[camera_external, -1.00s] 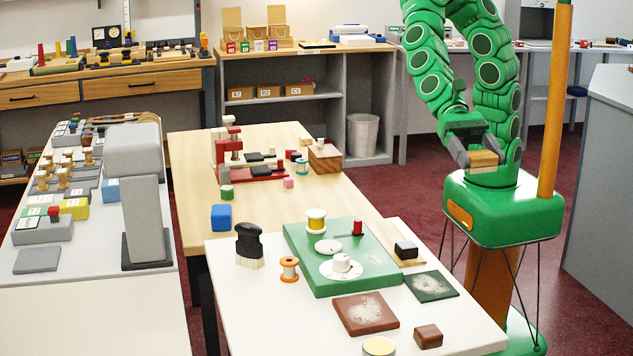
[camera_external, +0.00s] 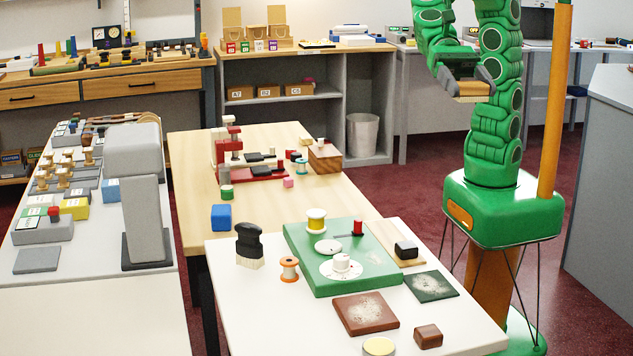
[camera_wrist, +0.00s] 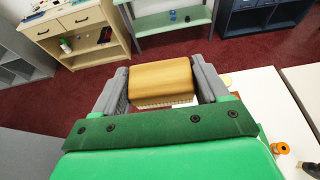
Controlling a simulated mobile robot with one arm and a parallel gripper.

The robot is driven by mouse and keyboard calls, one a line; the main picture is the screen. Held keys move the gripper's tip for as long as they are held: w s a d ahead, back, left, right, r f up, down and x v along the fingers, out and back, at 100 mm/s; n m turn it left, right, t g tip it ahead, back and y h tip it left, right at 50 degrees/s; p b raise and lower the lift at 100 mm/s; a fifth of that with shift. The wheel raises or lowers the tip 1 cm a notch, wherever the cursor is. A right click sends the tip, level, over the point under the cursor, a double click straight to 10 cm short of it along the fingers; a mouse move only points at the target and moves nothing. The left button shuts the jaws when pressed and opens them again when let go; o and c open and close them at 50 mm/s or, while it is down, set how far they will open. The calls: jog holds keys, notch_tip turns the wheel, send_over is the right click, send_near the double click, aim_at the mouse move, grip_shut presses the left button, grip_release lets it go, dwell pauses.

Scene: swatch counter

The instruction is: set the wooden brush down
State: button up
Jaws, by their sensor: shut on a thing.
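The wooden brush (camera_wrist: 161,80) is a tan block with pale bristles along its lower edge. My gripper (camera_wrist: 164,86) is shut on it, one grey finger on each side. In the external view the brush (camera_external: 472,91) is held in the air by my gripper (camera_external: 466,86), above and to the right of the white table. It touches nothing but the fingers there. The brush hides part of what lies behind it in the wrist view.
The white table (camera_external: 300,318) holds a green board (camera_external: 370,282), a brown dusty pad (camera_external: 365,313), a dark green pad (camera_external: 431,286), a black-handled brush (camera_external: 249,245) and an orange spool (camera_external: 289,269). Bare tabletop shows at its front left. A wooden table (camera_external: 200,160) adjoins behind.

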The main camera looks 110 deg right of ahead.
jog(key=w+d+m+t, duration=0.2)
jog(key=w+d, duration=0.7)
jog(key=d, duration=0.2)
jog(key=m+t+h, duration=0.4)
jog(key=m+t, duration=0.3)
send_over(331, 203)
notch_tip(331, 203, down, 44)
jog(key=shift+r, duration=0.1)
dwell(0.7)
jog(key=o, duration=1)
jog(key=shift+o, duration=0.2)
